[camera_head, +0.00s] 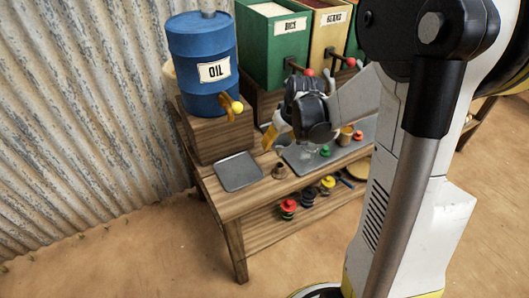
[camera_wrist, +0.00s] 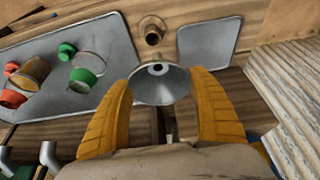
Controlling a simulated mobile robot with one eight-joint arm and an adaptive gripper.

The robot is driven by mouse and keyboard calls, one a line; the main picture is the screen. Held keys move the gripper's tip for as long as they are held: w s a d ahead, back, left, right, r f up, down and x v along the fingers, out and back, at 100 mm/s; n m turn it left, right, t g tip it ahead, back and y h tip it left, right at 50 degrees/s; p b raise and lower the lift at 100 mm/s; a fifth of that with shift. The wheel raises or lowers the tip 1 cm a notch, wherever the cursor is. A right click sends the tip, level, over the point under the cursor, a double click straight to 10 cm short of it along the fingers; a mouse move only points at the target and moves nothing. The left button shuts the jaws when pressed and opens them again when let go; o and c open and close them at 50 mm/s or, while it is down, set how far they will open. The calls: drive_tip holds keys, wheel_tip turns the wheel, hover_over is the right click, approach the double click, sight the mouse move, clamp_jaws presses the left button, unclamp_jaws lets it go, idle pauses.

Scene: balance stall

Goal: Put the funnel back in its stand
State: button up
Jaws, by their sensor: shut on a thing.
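The grey metal funnel (camera_wrist: 160,90) is between the two yellow fingers of my gripper (camera_wrist: 163,108), which is shut on it. Its wide mouth faces the wrist camera. In the head view the gripper (camera_head: 270,138) is above the table, and the funnel (camera_head: 283,142) is partly hidden by it. A small brown round stand with a dark hole (camera_wrist: 152,32) is just beyond the funnel in the wrist view. The stand (camera_head: 280,172) is on the tabletop in the head view, between the two grey trays. The funnel is apart from it.
A small empty grey tray (camera_head: 238,172) lies left of the stand. A longer grey tray (camera_wrist: 40,58) holds jars with green and orange lids. A blue oil drum (camera_head: 203,65) stands on a wooden block (camera_head: 215,130). Green and tan bins (camera_head: 272,45) are behind.

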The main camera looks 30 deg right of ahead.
sight(280, 152)
drive_tip(key=shift+d, duration=0.35)
drive_tip(key=shift+f, duration=0.1)
drive_tip(key=shift+f+b, duration=1.8)
drive_tip(key=shift+f, duration=0.4)
drive_tip(key=shift+f+b, duration=0.4)
drive_tip(key=shift+b, duration=0.05)
drive_tip(key=shift+f+b, duration=0.3)
drive_tip(key=shift+f, duration=0.05)
drive_tip(key=shift+f+b, duration=0.5)
drive_tip(key=shift+f, duration=0.1)
drive_tip(key=shift+f+b, duration=0.3)
drive_tip(key=shift+f, duration=0.05)
